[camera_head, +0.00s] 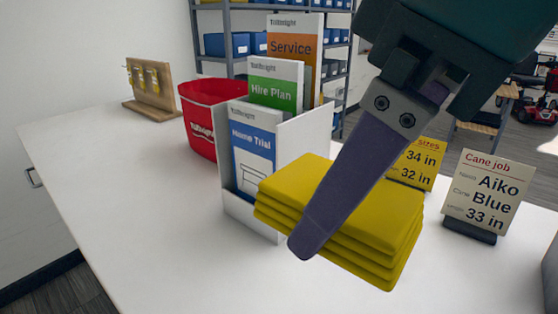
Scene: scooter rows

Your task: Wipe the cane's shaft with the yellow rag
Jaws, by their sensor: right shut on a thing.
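The yellow rag (385,245), a thick block folded in several layers, shows right of centre. My right gripper (306,240) reaches in from the upper right. One long grey-purple finger lies slantwise across the near face of the rag, and the gripper is shut on the rag. The other finger is hidden. I cannot tell whether the rag's underside touches the white counter. No cane is in view. My left gripper is not in view.
A white leaflet holder (301,155) stands close behind the rag, with a red bucket (198,130) behind it. A yellow size sign (416,164) and a "Cane job" card (486,190) stand right. A wooden key board (152,88) stands far left. The white counter (120,190) is clear at left.

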